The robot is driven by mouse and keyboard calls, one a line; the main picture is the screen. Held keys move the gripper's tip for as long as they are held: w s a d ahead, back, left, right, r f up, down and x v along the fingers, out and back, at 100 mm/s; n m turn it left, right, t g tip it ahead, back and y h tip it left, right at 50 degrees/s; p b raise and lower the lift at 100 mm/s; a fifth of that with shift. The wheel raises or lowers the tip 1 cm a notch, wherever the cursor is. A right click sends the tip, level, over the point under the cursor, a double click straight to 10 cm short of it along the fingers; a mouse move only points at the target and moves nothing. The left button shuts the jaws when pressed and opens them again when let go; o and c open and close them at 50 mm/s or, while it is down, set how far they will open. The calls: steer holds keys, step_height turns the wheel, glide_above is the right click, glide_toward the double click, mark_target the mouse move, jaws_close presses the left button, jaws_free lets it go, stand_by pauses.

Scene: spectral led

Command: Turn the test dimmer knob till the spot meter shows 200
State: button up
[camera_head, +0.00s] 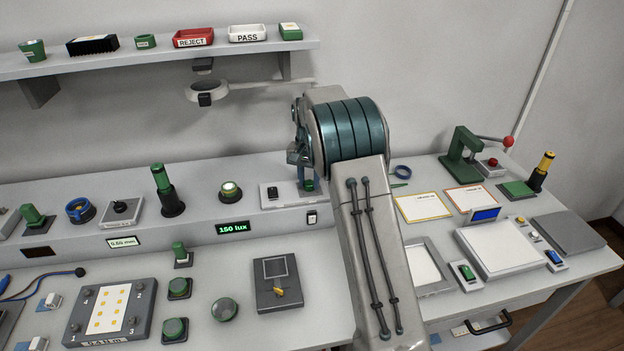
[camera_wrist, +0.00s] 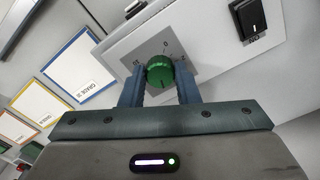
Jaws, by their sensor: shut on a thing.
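The test dimmer knob (camera_wrist: 160,74) is green and sits on a pale panel (camera_wrist: 225,40) with dial marks around it in the wrist view. My gripper (camera_wrist: 160,85) has a finger on each side of the knob and is shut on it. In the head view my arm hides part of the panel, and a bit of the green knob (camera_head: 309,185) shows below my gripper (camera_head: 303,178). The spot meter display (camera_head: 232,228) reads 150 lux in green digits.
A black rocker switch (camera_wrist: 250,18) is on the same panel, beside the knob. A second display (camera_head: 124,241) reads about 0.50 mm. A shelf (camera_head: 150,58) with trays hangs above.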

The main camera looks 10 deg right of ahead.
mark_target(309, 182)
steer(key=m, duration=0.5)
steer(key=shift+w+r+m, duration=0.1)
steer(key=shift+m, duration=0.2)
steer(key=m+p, duration=0.1)
steer(key=m, duration=0.4)
steer(key=shift+m, duration=0.4)
steer(key=o, duration=1)
steer(key=shift+c, duration=0.2)
step_height(309, 182, up, 14)
steer(key=b, duration=0.1)
stand_by(0.3)
